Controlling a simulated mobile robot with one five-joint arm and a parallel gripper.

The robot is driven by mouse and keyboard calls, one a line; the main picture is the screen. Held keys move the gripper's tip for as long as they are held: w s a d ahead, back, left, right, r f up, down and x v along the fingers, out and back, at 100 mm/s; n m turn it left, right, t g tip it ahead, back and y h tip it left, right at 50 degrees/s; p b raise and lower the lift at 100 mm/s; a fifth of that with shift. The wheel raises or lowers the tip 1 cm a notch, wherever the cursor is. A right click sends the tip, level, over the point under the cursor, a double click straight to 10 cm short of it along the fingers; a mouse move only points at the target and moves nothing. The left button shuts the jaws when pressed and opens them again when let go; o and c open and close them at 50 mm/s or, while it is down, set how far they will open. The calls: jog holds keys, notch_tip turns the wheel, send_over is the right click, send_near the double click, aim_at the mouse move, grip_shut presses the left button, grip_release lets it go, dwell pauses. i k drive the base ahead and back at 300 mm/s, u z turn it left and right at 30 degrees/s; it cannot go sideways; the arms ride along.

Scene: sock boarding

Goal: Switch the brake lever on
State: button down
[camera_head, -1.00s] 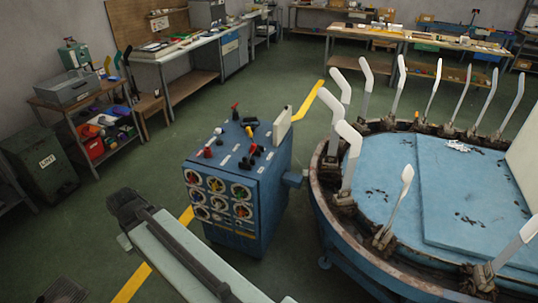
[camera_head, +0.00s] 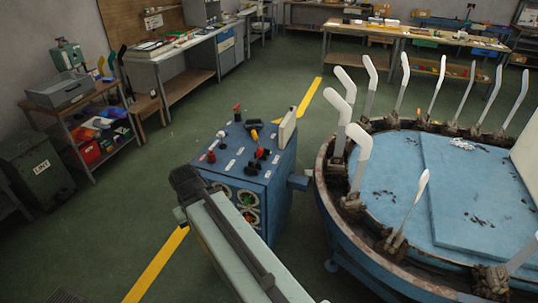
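The blue control cabinet (camera_head: 276,201) stands on the floor at the middle. Its top carries several small levers and knobs: an upright red-topped lever (camera_head: 237,112), a white-knobbed one (camera_head: 220,134), a red-knobbed one (camera_head: 211,157), a yellow and black one (camera_head: 253,129) and black ones (camera_head: 263,154). I cannot tell which is the brake lever or how it is set. My pale green arm link reaches up from the bottom, its dark end at the cabinet's front left corner. It hides part of the gauge front. No gripper fingers show.
The round blue machine (camera_head: 330,222) with upright white sock boards (camera_head: 348,150) fills the right, close beside the cabinet. A shelf rack (camera_head: 92,150), a green bin (camera_head: 36,165) and workbenches (camera_head: 170,57) line the left and back. Green floor is open left of the cabinet.

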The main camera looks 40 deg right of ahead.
aim_at(258, 154)
jog(key=i, duration=0.85)
jog(key=u, duration=0.05)
